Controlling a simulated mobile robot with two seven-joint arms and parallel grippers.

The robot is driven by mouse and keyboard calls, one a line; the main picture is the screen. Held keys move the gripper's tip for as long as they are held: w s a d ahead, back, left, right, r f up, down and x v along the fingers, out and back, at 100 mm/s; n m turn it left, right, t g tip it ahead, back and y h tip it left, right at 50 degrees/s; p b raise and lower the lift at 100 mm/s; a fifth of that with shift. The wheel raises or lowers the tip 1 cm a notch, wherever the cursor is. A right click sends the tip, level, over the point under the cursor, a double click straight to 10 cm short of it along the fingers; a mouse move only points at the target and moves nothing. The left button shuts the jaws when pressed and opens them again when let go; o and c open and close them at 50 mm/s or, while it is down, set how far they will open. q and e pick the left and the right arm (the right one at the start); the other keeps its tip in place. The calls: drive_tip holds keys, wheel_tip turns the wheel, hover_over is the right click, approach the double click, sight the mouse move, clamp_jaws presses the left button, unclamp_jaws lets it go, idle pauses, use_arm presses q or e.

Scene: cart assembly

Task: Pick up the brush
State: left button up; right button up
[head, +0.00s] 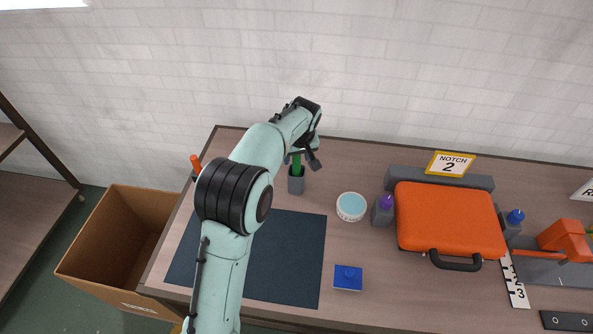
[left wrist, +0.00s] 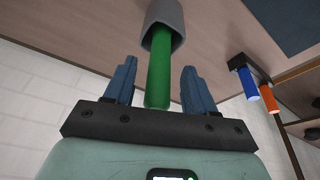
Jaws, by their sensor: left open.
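A green handle (head: 296,160), which looks like the brush's, stands upright in a small grey cup (head: 297,184) at the back of the table. Its lower end is hidden inside the cup. In the left wrist view the green handle (left wrist: 159,75) comes out of the grey cup (left wrist: 165,18) and lies between the two blue fingers. My left gripper (head: 312,156) is at the handle, with its fingers apart on either side and a gap to each. My right gripper is not in view.
A dark mat (head: 285,260) covers the table's left part. A round white tub (head: 351,207), a purple-capped bottle (head: 382,211), an orange case (head: 450,220) and a blue block (head: 348,278) stand to the right. A cardboard box (head: 115,240) is on the floor at left.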

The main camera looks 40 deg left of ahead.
use_arm(q)
drive_tip(key=shift+x, duration=1.15)
clamp_jaws()
drive_tip(key=shift+r, duration=0.15)
